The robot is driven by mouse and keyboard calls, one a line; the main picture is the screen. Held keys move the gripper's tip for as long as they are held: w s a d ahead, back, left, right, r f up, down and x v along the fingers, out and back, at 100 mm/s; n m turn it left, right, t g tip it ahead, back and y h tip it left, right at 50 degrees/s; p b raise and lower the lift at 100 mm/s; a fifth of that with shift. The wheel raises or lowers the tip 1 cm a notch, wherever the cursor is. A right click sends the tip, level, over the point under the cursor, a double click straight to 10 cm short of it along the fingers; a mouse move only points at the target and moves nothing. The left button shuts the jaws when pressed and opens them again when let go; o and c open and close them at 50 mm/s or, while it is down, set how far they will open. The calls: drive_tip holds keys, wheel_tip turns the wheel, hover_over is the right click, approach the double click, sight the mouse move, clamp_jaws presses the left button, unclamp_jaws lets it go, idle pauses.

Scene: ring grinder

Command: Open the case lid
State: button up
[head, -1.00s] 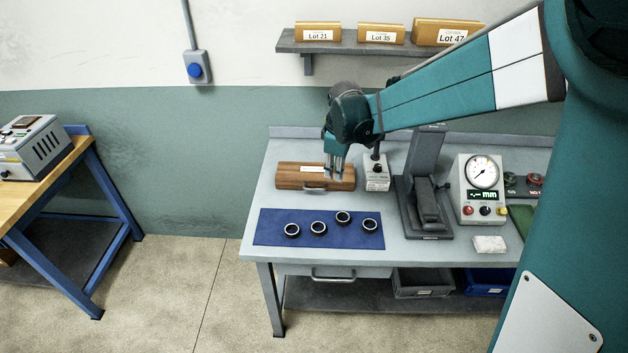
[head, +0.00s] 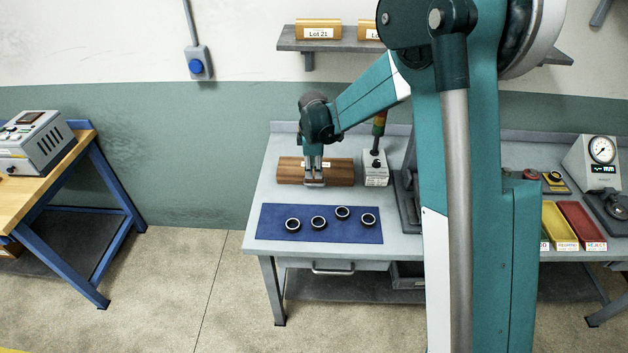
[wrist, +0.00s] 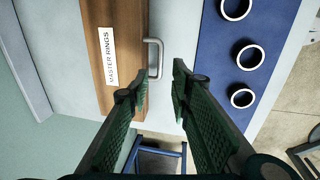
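The wooden case (head: 343,172) lies at the back left of the grey workbench, its lid down. In the wrist view the case (wrist: 121,18) carries a white "MASTER RINGS" label (wrist: 108,57). Its metal handle (wrist: 158,57) sticks out from the front side. My gripper (head: 314,183) is at the case's front in the head view and partly covers the handle there. In the wrist view my gripper (wrist: 159,87) is open, its two fingers apart and nothing between them. The handle lies just beyond the fingertips, apart from them as far as I can tell.
A blue mat (head: 267,224) with several dark rings lies in front of the case. A grey box with a coloured light post (head: 376,167) stands close to its right. A shelf (head: 290,45) hangs above. My arm hides the bench's middle.

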sight(314, 185)
drive_tip(key=shift+f, duration=0.15)
drive_tip(key=shift+w+f, duration=0.25)
drive_tip(key=shift+f, duration=1)
drive_tip(key=shift+w+f, duration=0.2)
drive_tip(key=shift+f, duration=1)
drive_tip(key=shift+w+f, duration=0.25)
drive_tip(key=shift+f, duration=1)
drive_tip(key=shift+c, duration=0.2)
clamp_jaws()
